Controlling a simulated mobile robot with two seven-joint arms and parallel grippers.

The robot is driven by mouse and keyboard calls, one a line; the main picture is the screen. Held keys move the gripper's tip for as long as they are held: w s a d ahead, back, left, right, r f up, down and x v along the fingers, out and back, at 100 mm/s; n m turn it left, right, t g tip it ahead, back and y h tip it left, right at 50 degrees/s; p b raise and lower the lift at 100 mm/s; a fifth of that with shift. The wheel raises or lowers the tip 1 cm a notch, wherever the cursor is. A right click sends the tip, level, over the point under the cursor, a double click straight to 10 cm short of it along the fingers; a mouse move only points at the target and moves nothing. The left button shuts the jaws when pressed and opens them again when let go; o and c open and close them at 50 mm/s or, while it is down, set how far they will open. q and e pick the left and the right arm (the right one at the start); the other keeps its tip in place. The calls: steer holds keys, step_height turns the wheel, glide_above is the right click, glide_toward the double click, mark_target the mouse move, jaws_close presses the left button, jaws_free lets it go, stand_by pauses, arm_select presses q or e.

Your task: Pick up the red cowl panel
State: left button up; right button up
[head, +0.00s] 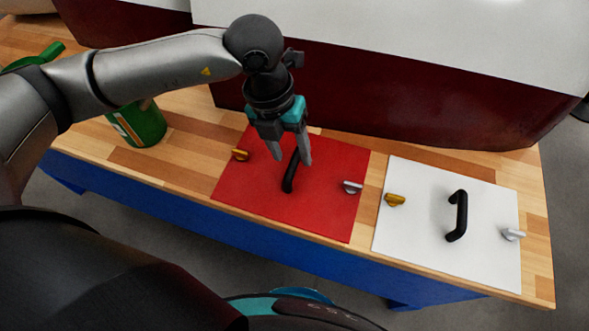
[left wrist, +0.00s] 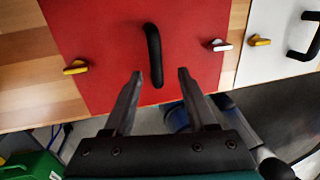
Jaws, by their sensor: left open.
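The red cowl panel (head: 325,205) lies flat on the wooden bench, with a black handle (head: 290,172) in its middle, a yellow latch (head: 240,155) at its left and a silver latch (head: 352,187) at its right. My left gripper (head: 291,162) is open above the panel, its fingers pointing down close to the handle. In the left wrist view the panel (left wrist: 100,40) and its handle (left wrist: 153,55) show beyond the open fingertips (left wrist: 160,73), with the handle's near end between their lines. The fingers do not appear to grip it. My right gripper is not in view.
A white panel (head: 430,255) with a black handle lies to the right on the bench (head: 190,180). A green container (head: 142,125) stands at the left. A large dark red and white body (head: 400,90) rises along the bench's back.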

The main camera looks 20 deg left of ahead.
mark_target(293, 162)
arm_select(q)
steer(key=f, duration=0.3)
steer(key=f+b, duration=0.1)
steer(key=f, duration=0.1)
steer(key=shift+w+d, duration=0.15)
steer(key=shift+d, duration=0.15)
jaws_close()
steer(key=shift+r, duration=0.1)
stand_by(0.9)
